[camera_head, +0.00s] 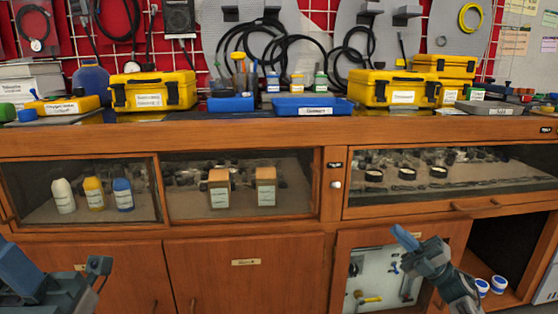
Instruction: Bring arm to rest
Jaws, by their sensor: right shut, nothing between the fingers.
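My right arm comes in from the lower right. My left arm shows at the lower left corner, in front of a wooden cabinet door. Its gripper (98,268) is partly cut off by the picture edge, and its fingers cannot be made out clearly. I see nothing held in it.
The wooden bench (250,132) runs across the view. Yellow cases (153,91) and a blue tray (312,107) stand on it. Bottles (94,193) and boxes stand behind glass below. White-and-blue tubs (498,284) sit in an open compartment near my right arm.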

